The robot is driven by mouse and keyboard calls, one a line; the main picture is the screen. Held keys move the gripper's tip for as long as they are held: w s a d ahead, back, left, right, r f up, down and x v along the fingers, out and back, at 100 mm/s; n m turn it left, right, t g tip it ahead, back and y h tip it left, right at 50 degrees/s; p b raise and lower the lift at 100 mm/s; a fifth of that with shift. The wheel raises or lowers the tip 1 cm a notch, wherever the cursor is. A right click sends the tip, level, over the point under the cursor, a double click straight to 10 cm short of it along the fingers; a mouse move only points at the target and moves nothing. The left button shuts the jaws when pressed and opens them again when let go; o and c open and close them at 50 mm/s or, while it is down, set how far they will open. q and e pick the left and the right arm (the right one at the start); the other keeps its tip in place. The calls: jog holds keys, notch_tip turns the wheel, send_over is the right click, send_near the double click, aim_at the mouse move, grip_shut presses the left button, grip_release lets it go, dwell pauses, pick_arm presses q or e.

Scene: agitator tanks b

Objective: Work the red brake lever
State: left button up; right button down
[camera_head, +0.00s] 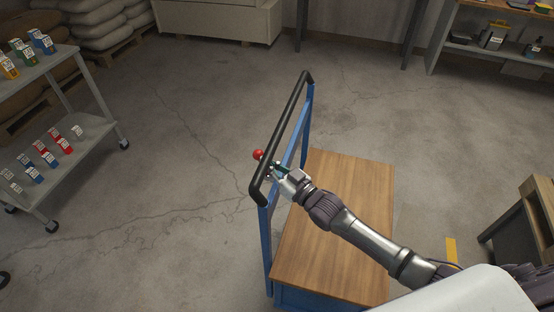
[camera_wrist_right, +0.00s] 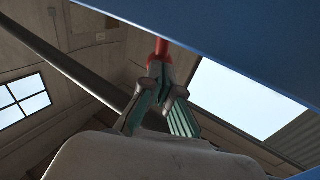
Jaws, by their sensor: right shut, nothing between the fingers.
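The red brake lever shows as a red ball knob (camera_head: 257,155) beside the black handle of a blue-framed trolley. In the right wrist view a red shaft (camera_wrist_right: 162,47) of it stands just beyond my fingertips, partly hidden by a blue frame bar. My right gripper (camera_head: 277,169) reaches in from the right and is at the trolley handle frame, close to the knob. In the wrist view its fingers (camera_wrist_right: 162,80) are shut with their tips together and nothing held. Whether the tips touch the red shaft I cannot tell. My left gripper is not in view.
The trolley has a black handle bar (camera_head: 291,105) and a wooden deck (camera_head: 335,240) under my right arm. A grey shelf cart (camera_head: 88,130) with small coloured boxes stands at the left. A wooden-topped stand (camera_head: 540,195) is at the right. The floor left of the trolley is clear.

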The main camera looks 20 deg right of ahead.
aim_at(256, 159)
pick_arm(q)
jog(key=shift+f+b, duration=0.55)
jog(key=shift+b, duration=0.1)
pick_arm(e)
jog(key=shift+w+a+f, duration=0.1)
jog(key=shift+w+a, duration=0.35)
jog(key=shift+a, duration=0.2)
jog(key=shift+w+a+f, duration=0.1)
jog(key=shift+w+a, duration=0.3)
jog(key=shift+a, duration=0.25)
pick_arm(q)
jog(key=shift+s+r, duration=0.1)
